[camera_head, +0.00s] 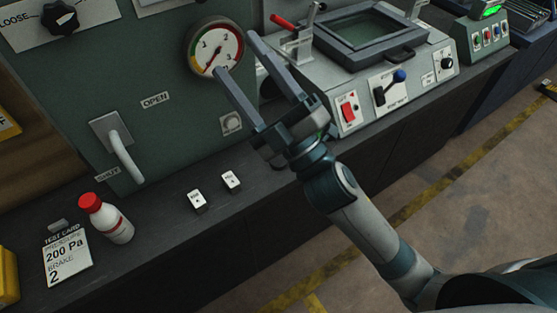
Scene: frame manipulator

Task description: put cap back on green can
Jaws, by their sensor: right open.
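I see no green can and no loose cap in the head view. A white bottle (115,224) with a red cap (89,202) on it stands on the dark bench at the lower left, tilted in the picture. My right gripper (237,58) is open and empty, with its fingers apart in front of the grey panel by the gauge. It is well to the upper right of the bottle. My left gripper is not in view.
Two small labelled blocks (198,201) and a test card (67,258) lie on the bench (150,260). A lever handle (125,155) and a gauge (214,49) stick out from the panel. A control box (385,85) stands at right. A yellow object (8,275) is at lower left.

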